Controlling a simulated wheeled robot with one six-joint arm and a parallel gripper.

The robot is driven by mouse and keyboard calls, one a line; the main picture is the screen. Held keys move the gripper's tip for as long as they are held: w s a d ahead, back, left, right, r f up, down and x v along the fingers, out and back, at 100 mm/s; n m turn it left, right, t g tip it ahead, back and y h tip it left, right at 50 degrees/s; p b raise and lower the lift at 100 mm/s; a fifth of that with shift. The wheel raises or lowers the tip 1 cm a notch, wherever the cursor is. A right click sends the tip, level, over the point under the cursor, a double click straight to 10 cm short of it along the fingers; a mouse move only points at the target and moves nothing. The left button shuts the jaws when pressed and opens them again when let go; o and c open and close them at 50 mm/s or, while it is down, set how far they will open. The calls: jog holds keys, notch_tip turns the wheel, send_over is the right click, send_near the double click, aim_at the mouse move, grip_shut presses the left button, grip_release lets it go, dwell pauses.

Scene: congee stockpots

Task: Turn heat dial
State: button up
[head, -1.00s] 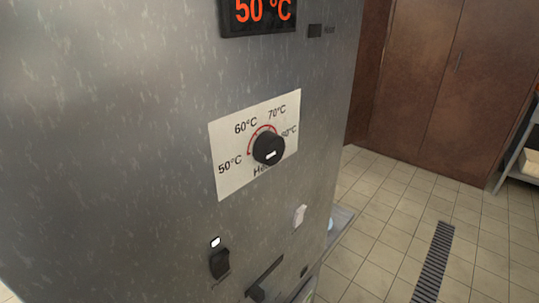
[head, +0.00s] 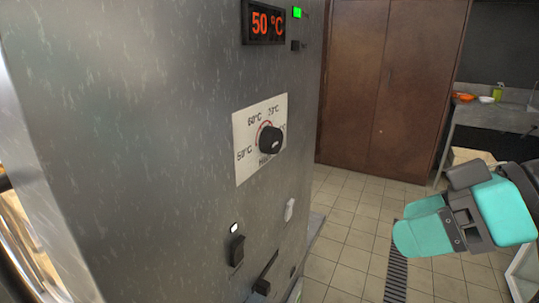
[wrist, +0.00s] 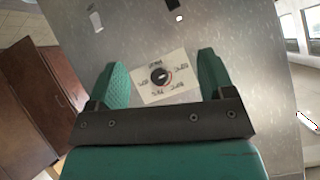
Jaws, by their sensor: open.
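The black heat dial (head: 270,140) sits on a white plate (head: 247,175) on the metal machine front. The plate is marked 50°C, 60°C, 70°C and a further mark partly hidden by the dial. The dial's white pointer mark faces the lower right in the head view. A display (head: 265,22) above reads 50 °C. My gripper (head: 418,232) is teal, open and empty, at the right of the head view, apart from the dial. In the wrist view the dial (wrist: 159,75) shows between the two open fingers, some distance beyond them.
A green lamp (head: 297,12) is lit at the top. A brown cabinet (head: 385,85) and a counter (head: 495,118) stand behind the tiled floor.

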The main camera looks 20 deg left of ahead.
jog(key=w+a+r+n+y+b, duration=0.2)
jog(key=w+a+r+n+y, duration=0.15)
jog(key=w+y, duration=0.45)
jog(key=p, duration=0.6)
send_near(278, 139)
jog(key=shift+t+h, duration=0.4)
jog(key=a, duration=0.5)
jog(key=a+r, duration=0.1)
jog(key=a, duration=0.2)
jog(key=shift+a, duration=0.15)
jog(key=shift+w+a+f, duration=0.1)
jog(key=shift+a+f, duration=0.05)
jog(key=shift+a, duration=0.35)
jog(key=c, duration=0.9)
